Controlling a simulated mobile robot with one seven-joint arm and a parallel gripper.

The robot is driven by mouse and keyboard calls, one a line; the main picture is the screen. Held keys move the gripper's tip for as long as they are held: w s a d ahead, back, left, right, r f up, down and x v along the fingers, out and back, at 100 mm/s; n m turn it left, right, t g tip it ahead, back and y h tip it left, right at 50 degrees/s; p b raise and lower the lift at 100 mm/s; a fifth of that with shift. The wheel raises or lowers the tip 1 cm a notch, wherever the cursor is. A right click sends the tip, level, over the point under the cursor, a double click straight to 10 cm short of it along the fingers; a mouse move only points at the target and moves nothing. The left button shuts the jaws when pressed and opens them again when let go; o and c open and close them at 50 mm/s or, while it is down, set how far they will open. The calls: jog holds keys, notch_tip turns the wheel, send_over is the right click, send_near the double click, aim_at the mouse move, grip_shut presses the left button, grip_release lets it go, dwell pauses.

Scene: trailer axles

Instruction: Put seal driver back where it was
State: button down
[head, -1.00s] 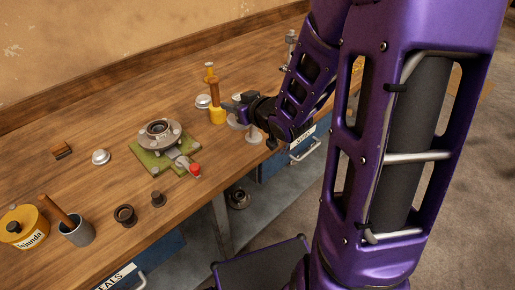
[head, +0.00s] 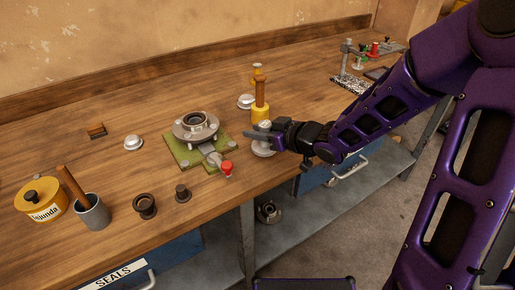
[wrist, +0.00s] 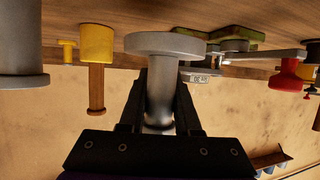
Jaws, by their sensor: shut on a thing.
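My gripper (head: 262,134) is shut on the seal driver (head: 263,150), a grey metal piece with a wide round disc and a narrower stem. In the wrist view my gripper (wrist: 160,88) has a finger on each side of the stem, and the driver's disc (wrist: 165,43) points toward the bench top. The driver is upright over the front part of the bench (head: 310,100), in front of the yellow-headed mallet (head: 260,112). I cannot tell whether the disc touches the wood. My fingers hide part of the stem.
Left of my gripper are a hub (head: 195,125) on a green plate (head: 183,151) and a red knob (head: 227,168). A grey cylinder (wrist: 22,45) is close by in the wrist view. Bare wood lies to the right.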

aim_at(257, 142)
jog(key=shift+f+b, duration=0.75)
jog(key=shift+f, duration=1.05)
jog(key=shift+f, duration=0.1)
jog(key=shift+f, duration=0.15)
jog(key=c, duration=0.6)
grip_release()
